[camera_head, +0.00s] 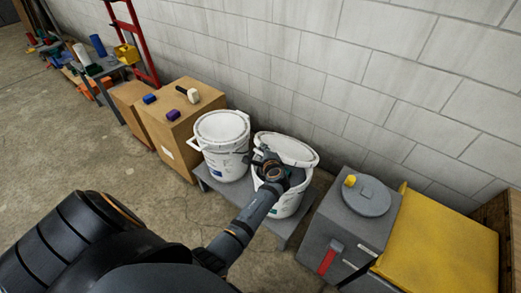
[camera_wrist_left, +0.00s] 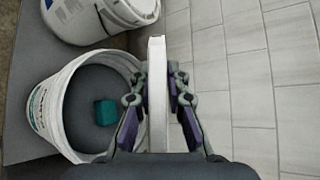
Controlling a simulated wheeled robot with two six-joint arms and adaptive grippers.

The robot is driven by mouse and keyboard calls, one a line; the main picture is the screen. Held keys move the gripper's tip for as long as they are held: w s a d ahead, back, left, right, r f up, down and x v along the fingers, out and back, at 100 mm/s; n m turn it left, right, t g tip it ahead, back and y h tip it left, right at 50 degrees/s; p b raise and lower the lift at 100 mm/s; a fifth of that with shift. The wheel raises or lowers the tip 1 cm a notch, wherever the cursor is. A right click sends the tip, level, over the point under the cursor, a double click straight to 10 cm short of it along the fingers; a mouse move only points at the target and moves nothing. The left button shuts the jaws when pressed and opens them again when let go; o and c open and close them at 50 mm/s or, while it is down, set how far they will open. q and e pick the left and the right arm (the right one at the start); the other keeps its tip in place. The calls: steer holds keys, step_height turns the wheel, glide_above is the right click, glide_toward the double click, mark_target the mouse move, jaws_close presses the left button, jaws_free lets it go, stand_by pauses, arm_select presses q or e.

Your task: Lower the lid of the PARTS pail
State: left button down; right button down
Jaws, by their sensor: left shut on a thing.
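The open white pail (camera_head: 292,203) stands on a low grey platform; I cannot read its name. Its white lid (camera_head: 288,148) is raised and tilted, at the wall side of the rim. My left gripper (camera_head: 268,168) is at this lid, its fingers partly hidden by my wrist. In the left wrist view the lid shows edge-on as a white strip (camera_wrist_left: 157,70) between the fingers of my left gripper (camera_wrist_left: 158,100), which are shut on it. The pail's open mouth (camera_wrist_left: 75,85) is beside it, with a teal block (camera_wrist_left: 106,112) inside. My right gripper is not in view.
A second white pail (camera_head: 220,160) with its lid on stands close on the left. Cardboard boxes (camera_head: 178,130) lie beyond it. A grey metal box (camera_head: 352,225) and a yellow bin (camera_head: 435,240) are on the right. The block wall (camera_head: 330,75) is close behind.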

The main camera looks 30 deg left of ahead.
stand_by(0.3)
arm_select(q)
steer(key=c, duration=1.4)
jaws_free()
steer(key=shift+o, duration=0.2)
steer(key=shift+w+r, duration=0.1)
steer(key=shift+r, duration=0.05)
step_height(320, 180, up, 10)
